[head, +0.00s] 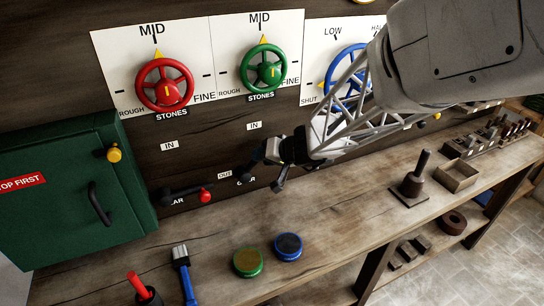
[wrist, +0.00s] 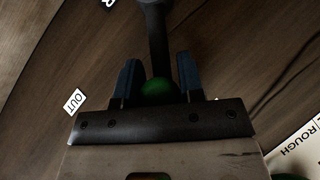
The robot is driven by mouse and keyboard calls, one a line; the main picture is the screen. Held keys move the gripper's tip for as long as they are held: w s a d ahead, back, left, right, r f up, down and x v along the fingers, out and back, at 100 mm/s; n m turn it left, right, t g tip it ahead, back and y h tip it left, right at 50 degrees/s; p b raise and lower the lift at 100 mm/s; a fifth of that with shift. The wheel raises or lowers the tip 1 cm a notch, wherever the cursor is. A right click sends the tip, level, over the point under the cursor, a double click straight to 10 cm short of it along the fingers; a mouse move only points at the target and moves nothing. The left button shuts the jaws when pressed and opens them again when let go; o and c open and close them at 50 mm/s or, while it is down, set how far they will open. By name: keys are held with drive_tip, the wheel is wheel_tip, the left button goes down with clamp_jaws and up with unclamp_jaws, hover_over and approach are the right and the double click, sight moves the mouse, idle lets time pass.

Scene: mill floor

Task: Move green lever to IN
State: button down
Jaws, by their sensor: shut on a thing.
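The green lever's round green knob (wrist: 157,90) sits between the two fingers of my gripper (wrist: 158,76) in the wrist view. Its dark shaft (wrist: 156,35) runs from the knob to the top of that view. My gripper (head: 273,166) is shut on the knob, close to the dark wooden panel. In the head view my gripper hides the knob. A white IN label (head: 254,125) is above my gripper there. An OUT label (wrist: 74,101) is left of the fingers in the wrist view.
A red-knobbed lever (head: 205,195) points right on the panel, close to my gripper's left. Red (head: 165,84) and green (head: 263,70) handwheels are above. A green cabinet (head: 70,190) stands left. The bench holds green (head: 248,262) and blue (head: 288,246) round pieces and a brush (head: 183,272).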

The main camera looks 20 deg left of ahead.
drive_tip(key=shift+s+a+r+n+t+h, duration=0.35)
drive_tip(key=shift+s+a+n+t+h, duration=0.1)
drive_tip(key=shift+h, duration=0.15)
drive_tip(key=c, duration=0.8)
unclamp_jaws()
drive_tip(key=shift+r, duration=0.1)
drive_tip(key=shift+v, duration=3.9)
